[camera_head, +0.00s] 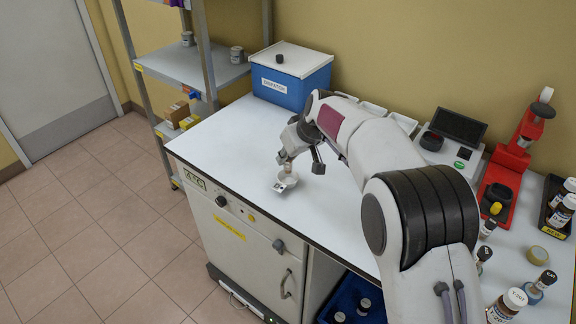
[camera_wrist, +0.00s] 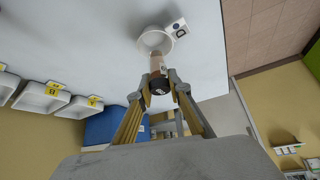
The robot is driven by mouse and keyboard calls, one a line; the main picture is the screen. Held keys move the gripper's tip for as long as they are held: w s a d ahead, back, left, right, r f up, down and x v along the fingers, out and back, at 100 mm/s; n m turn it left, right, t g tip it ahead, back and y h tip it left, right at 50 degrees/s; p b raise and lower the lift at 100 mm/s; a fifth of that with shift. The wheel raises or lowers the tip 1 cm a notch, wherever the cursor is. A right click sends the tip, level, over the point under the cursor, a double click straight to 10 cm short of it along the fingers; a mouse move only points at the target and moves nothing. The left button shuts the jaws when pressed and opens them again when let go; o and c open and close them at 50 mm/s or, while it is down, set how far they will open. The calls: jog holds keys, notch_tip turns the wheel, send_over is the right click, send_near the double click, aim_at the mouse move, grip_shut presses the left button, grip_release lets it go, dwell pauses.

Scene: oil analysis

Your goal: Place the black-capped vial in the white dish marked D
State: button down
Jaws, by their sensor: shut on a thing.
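My gripper (camera_wrist: 160,84) is shut on the black-capped vial (camera_wrist: 157,64), its fingers around the cap end. The vial's pale tan body points away from the fingers towards the white dish marked D (camera_wrist: 146,42). The vial's far end overlaps the dish in the wrist view; I cannot tell whether it touches the dish. In the head view the dish (camera_head: 279,188) stands on the white bench near its front left edge. There my gripper (camera_head: 289,156) is just above it, with the vial (camera_head: 287,167) roughly upright over the dish.
A blue lidded box (camera_head: 290,86) stands at the back left of the bench. Other white dishes (camera_wrist: 42,98) stand along the back. A red stand (camera_head: 508,165) and several vials are at the right. The bench around dish D is clear.

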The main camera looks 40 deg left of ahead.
aim_at(291, 163)
jog(key=shift+f, duration=1.85)
jog(key=shift+f, duration=0.15)
jog(key=c, duration=1.9)
grip_release()
jog(key=shift+v, duration=6.15)
jog(key=shift+a, duration=0.1)
